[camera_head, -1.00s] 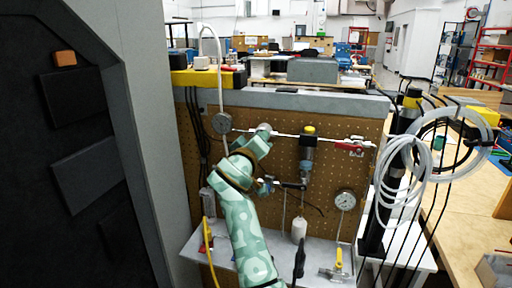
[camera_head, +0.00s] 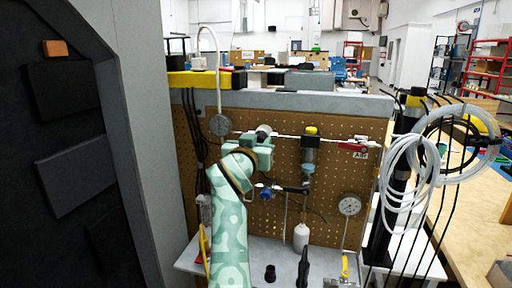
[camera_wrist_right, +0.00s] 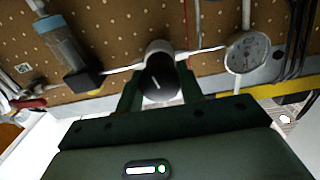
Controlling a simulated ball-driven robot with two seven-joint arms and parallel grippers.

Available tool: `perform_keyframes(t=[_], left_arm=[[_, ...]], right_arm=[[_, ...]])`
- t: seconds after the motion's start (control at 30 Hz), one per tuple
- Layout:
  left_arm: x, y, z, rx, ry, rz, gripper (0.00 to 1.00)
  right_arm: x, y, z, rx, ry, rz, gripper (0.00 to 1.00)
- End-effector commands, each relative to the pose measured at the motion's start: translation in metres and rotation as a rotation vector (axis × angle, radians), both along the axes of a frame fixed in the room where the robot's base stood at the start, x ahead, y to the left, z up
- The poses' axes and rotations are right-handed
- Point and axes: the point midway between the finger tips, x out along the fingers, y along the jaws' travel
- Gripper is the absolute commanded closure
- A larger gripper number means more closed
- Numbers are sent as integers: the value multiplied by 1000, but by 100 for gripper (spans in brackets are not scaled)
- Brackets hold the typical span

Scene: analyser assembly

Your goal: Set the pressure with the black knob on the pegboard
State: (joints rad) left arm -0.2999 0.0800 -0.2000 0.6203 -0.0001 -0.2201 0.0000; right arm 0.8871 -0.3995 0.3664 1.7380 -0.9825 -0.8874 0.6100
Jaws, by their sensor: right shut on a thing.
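The black knob (camera_wrist_right: 159,82) shows in the right wrist view, with a white mark on its face and a pale round body behind it, on the line along the pegboard (camera_head: 335,185). My right gripper (camera_wrist_right: 158,92) has one finger on each side of the knob and is shut on it. In the head view the right gripper (camera_head: 263,143) is at the upper left part of the pegboard, and the knob is hidden there behind it. A round gauge (camera_head: 219,125) is left of the gripper; it also shows in the wrist view (camera_wrist_right: 247,52). My left gripper is not in view.
A filter with a yellow top (camera_head: 311,145) and a red-handled valve (camera_head: 352,146) are right of the gripper. A second gauge (camera_head: 349,205) hangs lower right. Coiled white tubing (camera_head: 404,185) is at the right. A large grey cabinet (camera_head: 150,120) stands close on the left.

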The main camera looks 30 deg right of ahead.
Motion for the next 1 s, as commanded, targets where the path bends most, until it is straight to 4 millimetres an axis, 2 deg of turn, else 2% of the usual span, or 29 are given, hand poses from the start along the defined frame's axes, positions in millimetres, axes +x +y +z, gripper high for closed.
perform_keyframes(t=[0.03, 0.7, 0.73, 0.8, 1.0], left_arm=[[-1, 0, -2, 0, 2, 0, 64], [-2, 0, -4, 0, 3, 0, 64], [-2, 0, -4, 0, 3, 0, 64], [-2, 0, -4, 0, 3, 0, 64], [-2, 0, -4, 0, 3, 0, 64]], right_arm=[[1, 0, -7, 16, -1, 0, 85], [0, 0, -6, 56, -49, -1, 85], [0, 0, -6, 56, -49, -1, 60], [0, 0, -5, 56, -51, -1, 41], [0, 0, -2, 54, -55, -1, 41]])
